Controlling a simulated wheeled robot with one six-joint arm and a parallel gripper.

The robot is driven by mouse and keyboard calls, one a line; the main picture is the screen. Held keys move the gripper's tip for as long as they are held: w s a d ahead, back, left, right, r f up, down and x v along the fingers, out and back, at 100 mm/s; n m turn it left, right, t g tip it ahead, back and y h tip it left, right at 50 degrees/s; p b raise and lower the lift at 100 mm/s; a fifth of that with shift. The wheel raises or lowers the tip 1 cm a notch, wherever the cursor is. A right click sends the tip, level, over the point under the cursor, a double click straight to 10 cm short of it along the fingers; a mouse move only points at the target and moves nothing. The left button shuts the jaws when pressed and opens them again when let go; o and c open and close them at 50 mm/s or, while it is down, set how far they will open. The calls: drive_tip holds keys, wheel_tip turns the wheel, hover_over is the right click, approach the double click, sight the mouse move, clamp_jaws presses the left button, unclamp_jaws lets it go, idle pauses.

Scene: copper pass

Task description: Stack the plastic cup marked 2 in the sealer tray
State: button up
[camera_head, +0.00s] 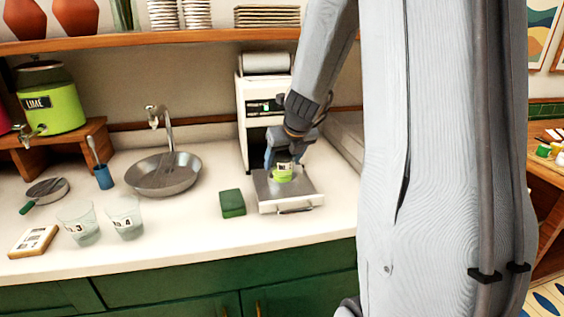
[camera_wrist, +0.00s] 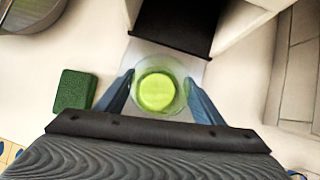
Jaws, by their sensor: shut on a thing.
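My gripper (camera_wrist: 160,98) is shut on a clear plastic cup (camera_wrist: 180,66) with green contents, one blue finger on each side of it. In the head view the cup (camera_head: 283,173) shows green below my gripper, with a pale label too small to read. The cup is at the sealer tray (camera_head: 304,190), a grey metal plate with a front handle, pulled out from the white sealer machine (camera_head: 246,103). I cannot tell whether the cup's base touches the tray. Two clear cups marked 3 (camera_head: 80,226) and 4 (camera_head: 126,220) stand on the counter to the left.
A green block (camera_head: 232,203) lies just left of the tray. A metal sink basin (camera_head: 163,175) with a tap, a blue container (camera_head: 104,178), a strainer (camera_head: 47,190) and a lime dispenser (camera_head: 52,105) are farther left. The front counter between the cups and green block is clear.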

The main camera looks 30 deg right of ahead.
drive_tip(key=shift+f, duration=0.25)
drive_tip(key=o, duration=1.2)
